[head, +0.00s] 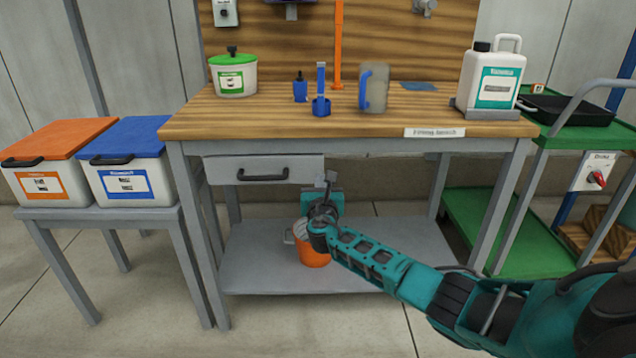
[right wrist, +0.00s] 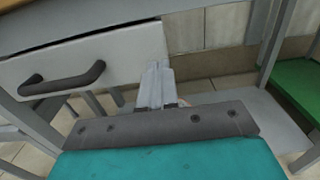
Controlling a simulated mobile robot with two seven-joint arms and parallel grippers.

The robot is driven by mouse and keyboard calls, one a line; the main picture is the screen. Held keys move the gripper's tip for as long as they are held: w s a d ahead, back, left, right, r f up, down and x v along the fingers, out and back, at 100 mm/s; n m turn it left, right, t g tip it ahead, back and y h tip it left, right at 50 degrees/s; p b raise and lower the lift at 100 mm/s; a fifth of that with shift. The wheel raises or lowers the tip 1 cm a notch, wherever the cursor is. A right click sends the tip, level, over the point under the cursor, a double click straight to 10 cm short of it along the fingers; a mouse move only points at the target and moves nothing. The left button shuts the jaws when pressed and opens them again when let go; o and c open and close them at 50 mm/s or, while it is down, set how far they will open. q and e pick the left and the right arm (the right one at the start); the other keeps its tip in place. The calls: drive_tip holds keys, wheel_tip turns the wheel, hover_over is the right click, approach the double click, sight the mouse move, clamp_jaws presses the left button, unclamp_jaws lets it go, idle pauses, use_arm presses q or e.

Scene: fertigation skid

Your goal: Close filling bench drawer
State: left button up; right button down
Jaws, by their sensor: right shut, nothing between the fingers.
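The filling bench drawer (head: 225,171) has a light grey front and a black bar handle (head: 263,175). It sits under the left part of the wooden filling bench top (head: 420,120). How far the drawer stands out is hard to tell. My right gripper (head: 326,182) is at the right end of the drawer front, pointing up toward the bench, shut and empty. In the right wrist view its fingers (right wrist: 155,85) are together just beside the drawer front's lower right corner, with the handle (right wrist: 62,80) to their left. Contact cannot be told. My left gripper is not in view.
An orange bucket (head: 314,256) stands on the lower shelf (head: 250,270), partly behind my right arm. Bins with orange (head: 58,138) and blue (head: 125,136) lids stand left. A green trolley (head: 510,230) stands right. A tub, bottle and jugs stand on the bench top.

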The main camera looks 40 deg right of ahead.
use_arm(q)
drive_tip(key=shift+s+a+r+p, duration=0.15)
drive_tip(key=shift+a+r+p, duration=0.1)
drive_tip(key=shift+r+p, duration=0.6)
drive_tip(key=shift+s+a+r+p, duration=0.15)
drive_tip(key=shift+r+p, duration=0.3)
drive_tip(key=shift+p, duration=0.65)
use_arm(e)
drive_tip(key=v, duration=1)
